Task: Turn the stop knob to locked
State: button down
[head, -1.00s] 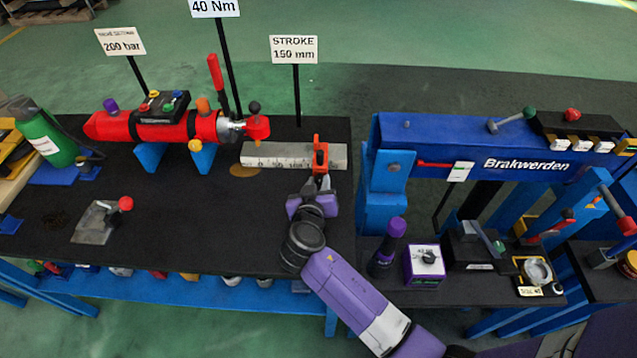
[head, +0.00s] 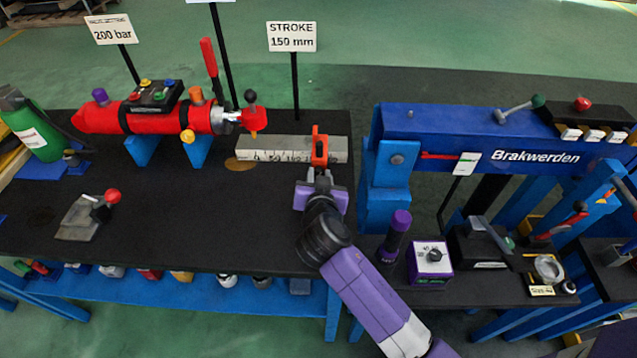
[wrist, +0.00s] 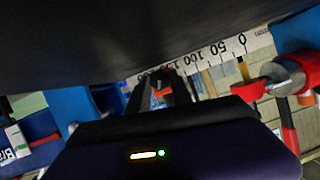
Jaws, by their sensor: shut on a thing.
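The orange-red stop (head: 320,147) stands upright on the grey scale bar (head: 275,148), near its right end, under the "STROKE 150 mm" sign. I take its knob to be the part at my fingers, which hide it in the head view. My gripper (head: 320,176) reaches it from the front and is shut on it. In the wrist view the stop (wrist: 161,92) shows small and reddish between the dark fingers, with the scale numbers (wrist: 205,52) beside it. I cannot read the knob's position.
A red cylinder (head: 165,118) on blue supports lies left of the bar. A blue beam (head: 450,140) marked "Brakwerden" stands to the right. A purple-topped bottle (head: 397,237) and a white-topped box (head: 431,262) stand near my arm.

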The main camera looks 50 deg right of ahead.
jog(key=shift+s+f+m+t+y+b, duration=0.15)
jog(key=shift+m+t+y+b, duration=0.25)
jog(key=shift+m+b, duration=0.65)
jog(key=shift+b, duration=0.3)
jog(key=c, duration=1.1)
grip_release()
jog(key=shift+c, duration=0.2)
jog(key=shift+v, duration=3.9)
